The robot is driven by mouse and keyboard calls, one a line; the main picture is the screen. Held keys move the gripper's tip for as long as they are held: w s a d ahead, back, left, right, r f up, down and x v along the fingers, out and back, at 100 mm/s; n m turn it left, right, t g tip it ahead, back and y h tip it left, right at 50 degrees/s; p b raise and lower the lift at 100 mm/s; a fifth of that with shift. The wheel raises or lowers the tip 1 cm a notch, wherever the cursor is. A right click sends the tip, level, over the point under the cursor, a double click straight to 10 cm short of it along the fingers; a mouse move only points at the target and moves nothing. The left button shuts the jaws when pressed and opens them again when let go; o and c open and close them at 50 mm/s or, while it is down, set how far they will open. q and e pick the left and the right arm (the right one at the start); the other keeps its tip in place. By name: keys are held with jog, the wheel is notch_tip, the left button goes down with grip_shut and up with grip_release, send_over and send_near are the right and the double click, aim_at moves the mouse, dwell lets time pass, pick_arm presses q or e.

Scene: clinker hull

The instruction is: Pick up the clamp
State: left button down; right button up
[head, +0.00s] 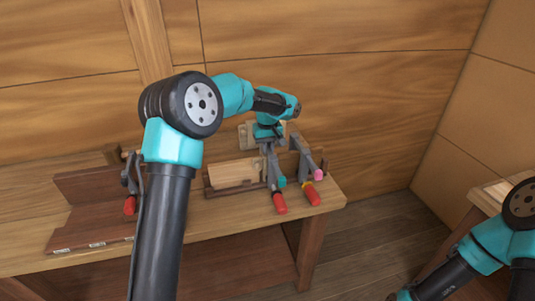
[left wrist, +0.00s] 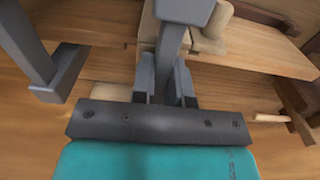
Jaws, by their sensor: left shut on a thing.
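A grey clamp (head: 270,167) with a red handle and a teal tip stands at the rack on the bench. My left gripper (head: 268,139) is above it, shut on the upper part of its grey bar. In the left wrist view, the clamp's bar (left wrist: 172,45) runs up between the two fingers (left wrist: 166,88). A second grey clamp (head: 300,160), with a red handle and a pink tip, stands just to its right. A third clamp (head: 131,172) is at the left, partly behind my left arm. My right gripper is out of view.
A low wooden rack (head: 208,190) holds a pale wood block (head: 233,173) beside the held clamp. Reddish-brown planks (head: 90,215) lie on the bench (head: 215,212) at left. A wooden wall stands close behind. Another wooden surface (head: 497,190) is at far right.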

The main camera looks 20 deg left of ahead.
pick_arm(q)
jog(key=shift+r, duration=0.15)
notch_tip(320, 180, up, 10)
jog(key=shift+f, duration=0.1)
dwell(0.4)
jog(key=shift+a, duration=0.15)
dwell(0.3)
